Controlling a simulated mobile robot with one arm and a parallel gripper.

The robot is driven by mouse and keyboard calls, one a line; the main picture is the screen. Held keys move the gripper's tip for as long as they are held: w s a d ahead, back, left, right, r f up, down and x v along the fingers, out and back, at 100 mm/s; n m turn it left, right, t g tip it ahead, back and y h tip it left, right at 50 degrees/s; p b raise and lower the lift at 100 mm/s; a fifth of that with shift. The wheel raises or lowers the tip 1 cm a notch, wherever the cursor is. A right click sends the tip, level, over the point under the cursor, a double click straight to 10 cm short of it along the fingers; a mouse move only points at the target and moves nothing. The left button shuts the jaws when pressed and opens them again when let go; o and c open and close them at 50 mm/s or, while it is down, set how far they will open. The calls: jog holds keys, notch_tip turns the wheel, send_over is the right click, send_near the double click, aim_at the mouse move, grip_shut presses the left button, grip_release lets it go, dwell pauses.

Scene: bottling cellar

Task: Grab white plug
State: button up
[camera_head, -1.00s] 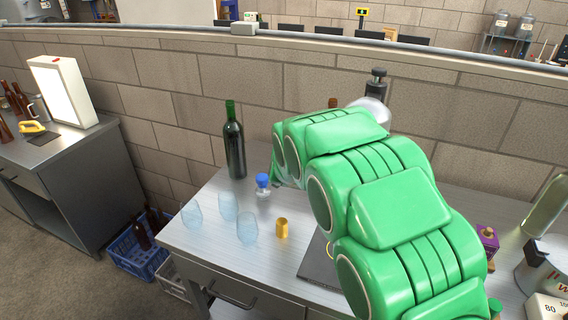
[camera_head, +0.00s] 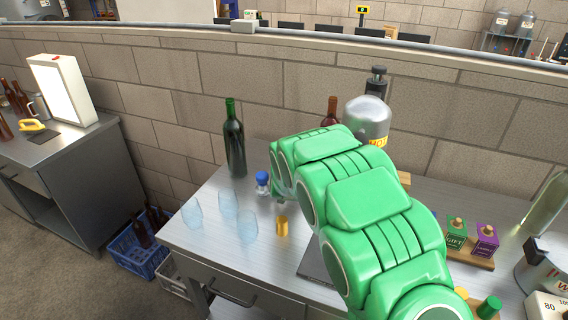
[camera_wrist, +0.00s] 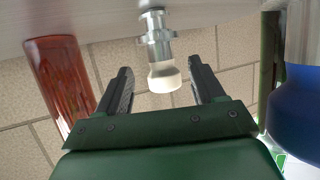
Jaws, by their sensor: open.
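The white plug (camera_wrist: 164,80) shows in the wrist view, seated on the end of a silver metal fitting (camera_wrist: 157,35). My gripper (camera_wrist: 160,66) is open, with one dark finger on each side of the plug. There is a visible gap between the plug and each finger. I cannot tell from this view how far the plug lies from the fingers in depth. In the head view my green arm hides the gripper and the plug.

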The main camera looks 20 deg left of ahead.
jog(key=shift+x, duration=2.3)
jog(key=shift+a, duration=0.2)
jog(key=c, duration=1)
jog(key=shift+r, duration=0.2)
jog(key=shift+r, duration=0.3)
notch_tip(320, 180, up, 2)
jog(key=shift+r, duration=0.15)
jog(key=shift+w+d+r+v, duration=0.2)
jog(key=shift+w+r+v, duration=0.25)
jog(key=shift+v, duration=2.35)
jog(key=shift+w+d+r+v, duration=0.25)
jog(key=shift+r+v, duration=0.4)
jog(key=shift+v, duration=2.1)
jog(key=shift+w+d+r+v, duration=0.2)
jog(key=shift+w+r+v, duration=0.25)
jog(key=shift+v, duration=2.35)
